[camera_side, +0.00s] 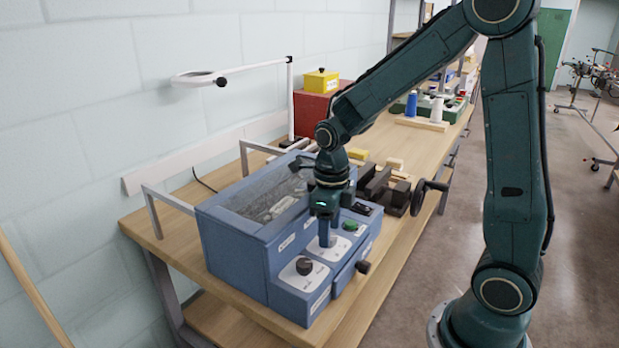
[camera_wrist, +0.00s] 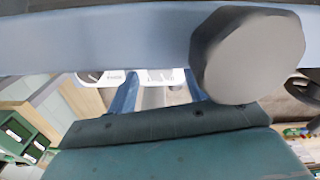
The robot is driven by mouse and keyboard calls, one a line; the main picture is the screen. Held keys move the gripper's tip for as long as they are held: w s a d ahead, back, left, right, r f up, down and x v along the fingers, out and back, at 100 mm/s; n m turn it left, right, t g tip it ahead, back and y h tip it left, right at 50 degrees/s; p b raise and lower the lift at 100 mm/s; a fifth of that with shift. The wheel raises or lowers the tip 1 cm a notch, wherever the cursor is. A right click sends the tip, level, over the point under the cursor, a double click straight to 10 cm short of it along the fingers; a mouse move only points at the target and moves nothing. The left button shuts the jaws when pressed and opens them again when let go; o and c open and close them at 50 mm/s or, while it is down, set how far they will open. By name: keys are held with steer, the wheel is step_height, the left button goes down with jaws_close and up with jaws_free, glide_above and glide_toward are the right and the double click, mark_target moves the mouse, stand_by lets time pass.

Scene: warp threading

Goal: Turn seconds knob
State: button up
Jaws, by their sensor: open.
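A blue machine (camera_side: 232,240) with a sloped window stands on the wooden bench in the side view. On its front ledge, a black knob (camera_side: 304,266) sits on a white plate (camera_side: 291,276). A second white plate (camera_side: 341,249) lies farther back along the ledge. My gripper (camera_side: 325,240) points down over this second plate, and its blue fingers hide whatever is at its centre. The knob labels are too small to read. In the wrist view my gripper (camera_wrist: 160,92) has its two fingers apart, with parts of white plates beyond them. I cannot tell whether the fingers touch a knob.
A green button (camera_side: 350,226) is just behind the second plate. A dark knob (camera_side: 363,267) sticks out of the machine's front. A vise-like fixture with a handle (camera_side: 418,197) stands behind the machine. A lamp (camera_side: 197,77) reaches over from the wall side. The bench's front edge is close.

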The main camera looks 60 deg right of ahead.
steer(key=shift+f, duration=0.55)
steer(key=c, duration=1)
steer(key=shift+o, duration=0.2)
steer(key=shift+m, duration=0.7)
steer(key=o, duration=1)
steer(key=shift+c, duration=0.2)
step_height(320, 180, up, 14)
